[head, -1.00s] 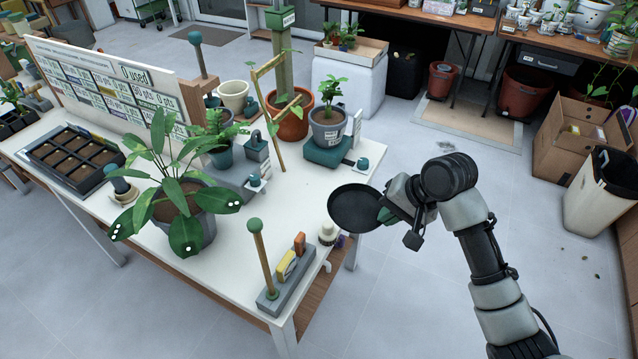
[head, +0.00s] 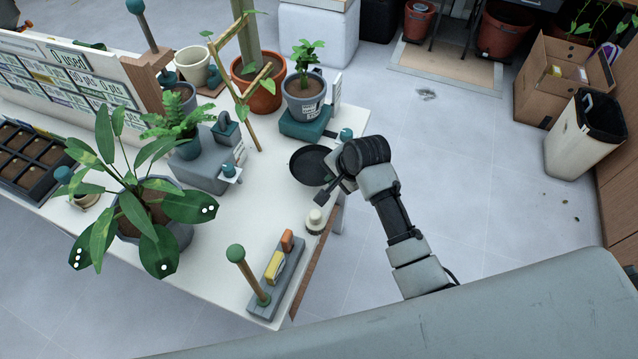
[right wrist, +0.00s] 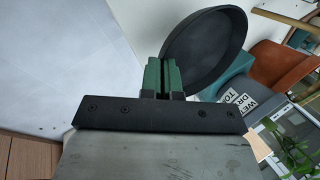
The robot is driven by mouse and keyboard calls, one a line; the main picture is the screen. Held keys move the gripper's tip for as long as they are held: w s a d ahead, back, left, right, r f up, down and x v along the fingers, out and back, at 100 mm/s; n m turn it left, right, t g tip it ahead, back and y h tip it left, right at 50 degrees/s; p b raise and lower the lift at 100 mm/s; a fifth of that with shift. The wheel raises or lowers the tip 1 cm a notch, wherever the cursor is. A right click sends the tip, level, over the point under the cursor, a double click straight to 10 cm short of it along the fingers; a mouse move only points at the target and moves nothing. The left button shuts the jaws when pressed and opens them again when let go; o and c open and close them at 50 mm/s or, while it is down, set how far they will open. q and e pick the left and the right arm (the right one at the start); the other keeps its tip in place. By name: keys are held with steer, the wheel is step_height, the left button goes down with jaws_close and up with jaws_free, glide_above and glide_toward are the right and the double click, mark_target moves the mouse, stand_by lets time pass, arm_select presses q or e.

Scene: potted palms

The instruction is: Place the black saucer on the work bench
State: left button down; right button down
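The black saucer (head: 311,164) is a round, shallow dish over the right edge area of the white work bench (head: 228,262) in the head view. My right gripper (head: 334,181) holds its rim from the right. In the right wrist view the green fingers (right wrist: 162,76) are closed on the rim of the saucer (right wrist: 212,50), which looks tilted from that camera. I cannot tell whether the saucer touches the bench top. My left gripper is not in view.
Near the saucer stand a grey pot on a teal scale (head: 306,125), a small white-topped bottle (head: 314,221) and a grey tool block (head: 277,282). A large leafy plant (head: 150,205) stands on the bench. Open floor lies to the right.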

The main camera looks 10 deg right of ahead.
mark_target(320, 178)
steer(key=w+a+f, duration=0.2)
steer(key=shift+a, duration=0.4)
steer(key=shift+s+f, duration=0.1)
steer(key=shift+f, duration=1.95)
steer(key=shift+f, duration=0.2)
steer(key=c, duration=1.7)
jaws_free()
steer(key=shift+o, duration=0.2)
